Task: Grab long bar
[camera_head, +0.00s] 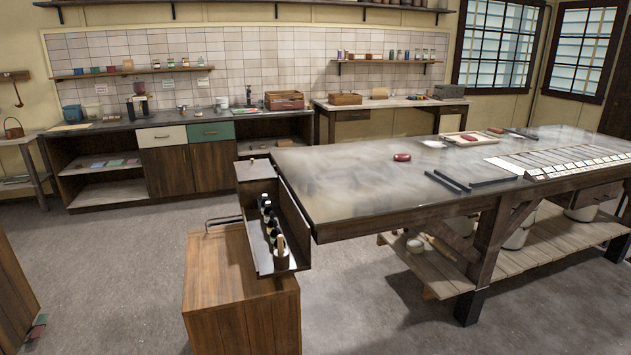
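Several dark, thin bars lie on the large work table (360,190). Two narrow dark bars (447,181) lie side by side near its front edge, slanting toward the right. A shorter dark bar (493,183) lies just right of them, close to the front edge. Another thin dark bar (521,134) lies farther back on the right. I cannot tell which of these is the long bar. Neither of my grippers is in view, and nothing is seen touching the bars.
A red object (402,157) lies mid-table. A pale tray (467,138) and a row of white-ended strips (580,164) are on the right. Open floor (120,260) is at left.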

